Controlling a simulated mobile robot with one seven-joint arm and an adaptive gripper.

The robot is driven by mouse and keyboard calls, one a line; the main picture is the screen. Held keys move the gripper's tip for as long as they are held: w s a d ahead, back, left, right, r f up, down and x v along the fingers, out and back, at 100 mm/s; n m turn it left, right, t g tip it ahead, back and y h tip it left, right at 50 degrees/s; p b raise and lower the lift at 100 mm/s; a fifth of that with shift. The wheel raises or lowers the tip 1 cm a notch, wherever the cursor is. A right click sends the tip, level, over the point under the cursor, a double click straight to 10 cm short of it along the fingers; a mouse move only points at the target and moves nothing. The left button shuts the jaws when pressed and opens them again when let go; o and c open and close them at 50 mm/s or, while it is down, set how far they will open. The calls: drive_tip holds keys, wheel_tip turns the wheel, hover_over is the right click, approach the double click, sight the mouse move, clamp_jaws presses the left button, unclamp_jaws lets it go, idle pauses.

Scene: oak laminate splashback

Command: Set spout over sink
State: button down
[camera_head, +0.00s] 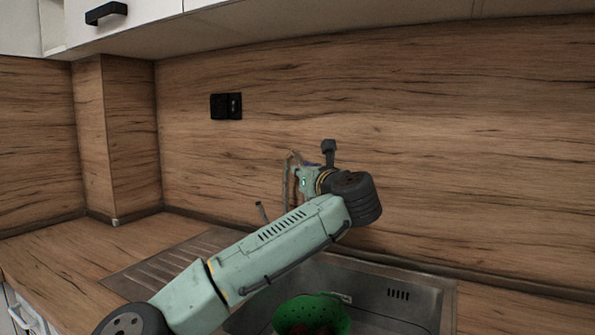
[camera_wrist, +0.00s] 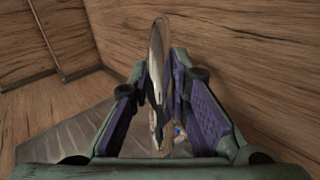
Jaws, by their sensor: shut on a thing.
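The shiny metal faucet spout (camera_head: 288,178) rises behind my arm near the splashback in the head view. In the wrist view the spout (camera_wrist: 158,60) stands between my two purple-padded fingers. My gripper (camera_wrist: 152,92) is shut on the spout; in the head view my wrist covers most of it. The sink (camera_head: 420,295) shows at the lower right, its bowl partly hidden by my arm. The faucet base is hidden too. I cannot tell whether the spout's tip is over the bowl or the ribbed drainboard.
A green colander (camera_head: 312,313) with dark red things in it sits in the sink bowl. The ribbed drainboard (camera_head: 165,268) lies left of the bowl. A black socket (camera_head: 226,106) is on the wood splashback. White cabinets (camera_head: 150,15) hang above. The left counter (camera_head: 90,245) is clear.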

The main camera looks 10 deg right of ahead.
drive_tip(key=shift+d, duration=0.2)
drive_tip(key=c, duration=1.7)
unclamp_jaws()
drive_tip(key=shift+w+f, duration=0.1)
drive_tip(key=shift+o, duration=1.1)
drive_tip(key=shift+a, duration=0.1)
drive_tip(key=v, duration=1.2)
